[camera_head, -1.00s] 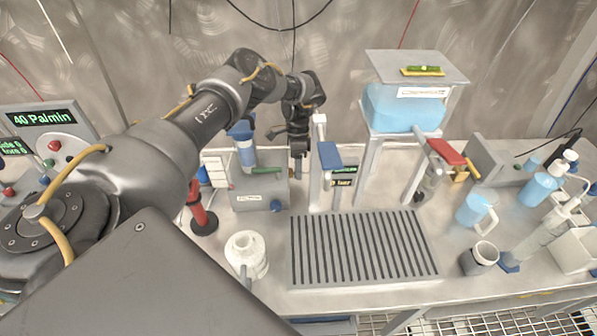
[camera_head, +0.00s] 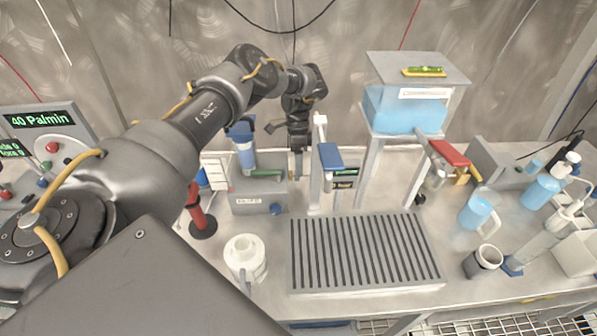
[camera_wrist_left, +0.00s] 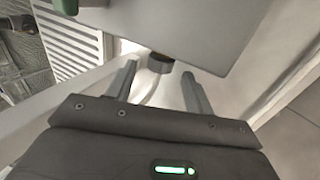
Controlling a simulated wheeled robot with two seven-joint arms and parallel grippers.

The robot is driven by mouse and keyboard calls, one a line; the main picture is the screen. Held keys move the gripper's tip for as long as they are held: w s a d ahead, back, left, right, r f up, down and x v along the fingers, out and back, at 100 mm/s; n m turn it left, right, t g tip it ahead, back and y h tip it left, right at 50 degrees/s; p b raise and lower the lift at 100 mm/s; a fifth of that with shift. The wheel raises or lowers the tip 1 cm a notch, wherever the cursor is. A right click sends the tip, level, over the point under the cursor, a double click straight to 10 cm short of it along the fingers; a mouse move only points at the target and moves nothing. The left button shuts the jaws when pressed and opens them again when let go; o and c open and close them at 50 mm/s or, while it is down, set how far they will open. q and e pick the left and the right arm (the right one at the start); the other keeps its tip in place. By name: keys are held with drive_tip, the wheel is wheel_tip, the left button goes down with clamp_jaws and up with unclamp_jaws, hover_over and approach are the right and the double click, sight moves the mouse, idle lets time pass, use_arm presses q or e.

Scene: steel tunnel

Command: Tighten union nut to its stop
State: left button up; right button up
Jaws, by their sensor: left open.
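My left gripper (camera_head: 298,168) reaches down at the back of the bench, between the grey box (camera_head: 258,194) and the stand with the blue-topped lever (camera_head: 330,157). In the left wrist view its two fingers (camera_wrist_left: 160,85) are apart and empty. A dark round fitting (camera_wrist_left: 160,62) with a pale curved hose shows just beyond the fingertips, roughly between them and partly under a grey plate edge (camera_wrist_left: 205,35). It may be the union nut; I cannot tell for sure. The fingers do not appear to touch it. In the head view the fitting cannot be made out. My right gripper is not in view.
A slotted drain tray (camera_head: 365,252) and a white spool-like part (camera_head: 245,257) lie in front. A blue water tank (camera_head: 405,108) stands on legs to the right. A blue-capped filter (camera_head: 243,148) stands close to the left of my gripper. A red-handled valve (camera_head: 447,152) is further right.

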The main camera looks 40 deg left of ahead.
use_arm(q)
drive_tip(key=b+v, duration=0.1)
drive_tip(key=v, duration=0.4)
